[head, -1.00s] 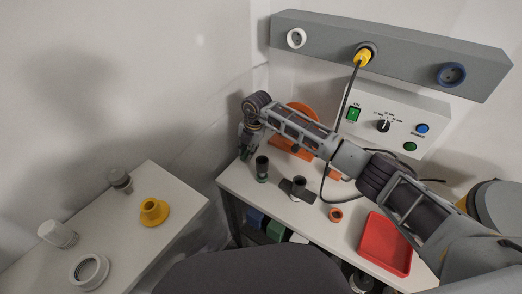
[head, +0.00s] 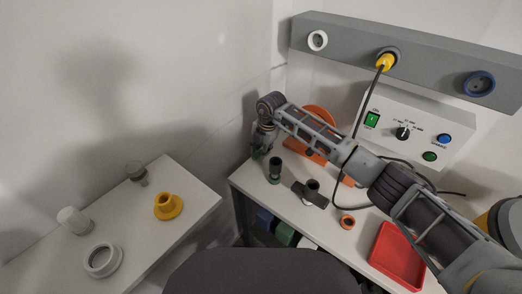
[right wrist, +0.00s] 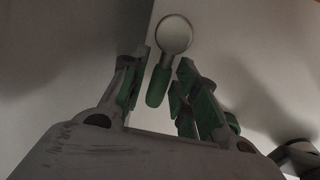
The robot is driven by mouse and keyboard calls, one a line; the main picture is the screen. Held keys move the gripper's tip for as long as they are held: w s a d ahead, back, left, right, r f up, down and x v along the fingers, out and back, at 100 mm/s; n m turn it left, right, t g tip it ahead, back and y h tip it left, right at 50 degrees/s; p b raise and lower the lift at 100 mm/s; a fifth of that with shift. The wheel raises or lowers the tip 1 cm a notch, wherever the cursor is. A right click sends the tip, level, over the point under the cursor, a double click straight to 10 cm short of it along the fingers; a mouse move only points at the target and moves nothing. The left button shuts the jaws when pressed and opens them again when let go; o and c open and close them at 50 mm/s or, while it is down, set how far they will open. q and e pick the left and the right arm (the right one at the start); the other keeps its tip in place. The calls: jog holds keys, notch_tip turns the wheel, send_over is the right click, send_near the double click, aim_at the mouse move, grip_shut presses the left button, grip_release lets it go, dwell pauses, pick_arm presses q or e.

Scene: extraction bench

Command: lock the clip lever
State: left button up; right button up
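My right gripper (head: 259,150) hangs at the far left end of the bench (head: 340,238), in front of the wall. In the right wrist view, the right gripper's two green-padded fingers (right wrist: 160,98) stand apart. Between them is a small part with a green stem (right wrist: 157,88) and a pale round end (right wrist: 174,35). It looks like the clip lever, but I cannot be sure. A gap shows on its right side; whether the left finger touches it is unclear. In the head view my gripper hides this part. My left gripper is out of view.
A dark cup with a green base (head: 275,171) stands close to my right gripper. An orange wheel-like device (head: 318,116) is behind my forearm. A black tee piece (head: 311,194), orange ring (head: 347,222) and red tray (head: 397,254) stand further right. A side table (head: 120,225) holds several fittings.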

jog(key=shift+o, duration=0.8)
jog(key=shift+r, duration=0.1)
notch_tip(320, 180, up, 12)
jog(key=s+d, duration=0.1)
jog(key=shift+s+d+f, duration=0.25)
jog(key=shift+d, duration=0.15)
